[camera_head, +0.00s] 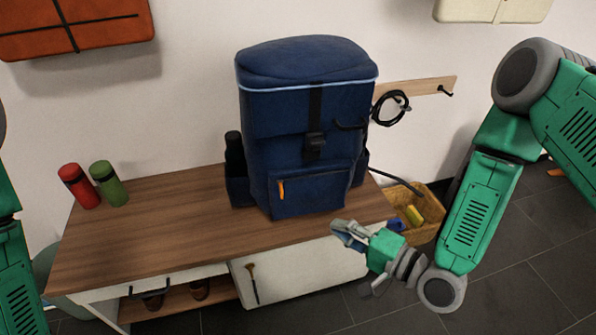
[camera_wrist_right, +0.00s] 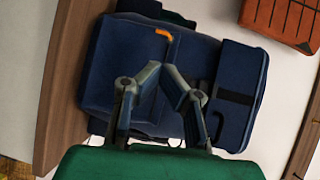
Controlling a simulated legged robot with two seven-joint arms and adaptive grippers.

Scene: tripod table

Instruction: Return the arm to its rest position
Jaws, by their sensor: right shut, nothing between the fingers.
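My right arm (camera_head: 480,212) comes in from the right in the head view, bent at the elbow and wrist. My right gripper (camera_head: 338,232) is in front of the bench's right part, below and in front of the blue backpack. In the wrist view the right gripper (camera_wrist_right: 163,72) is shut and empty, its fingertips meeting in front of the backpack (camera_wrist_right: 110,75). The backpack (camera_head: 305,130) stands upright on the wooden bench. Only part of my left arm (camera_head: 15,265) shows at the left edge; its gripper is out of view.
The bench top (camera_head: 150,235) is clear to the left, with a red bottle (camera_head: 79,186) and a green bottle (camera_head: 109,184) at its far left. A basket (camera_head: 425,225) sits right of the bench. A hook rail (camera_head: 425,87) holds a black cable. Dark floor (camera_head: 520,270) is open at right.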

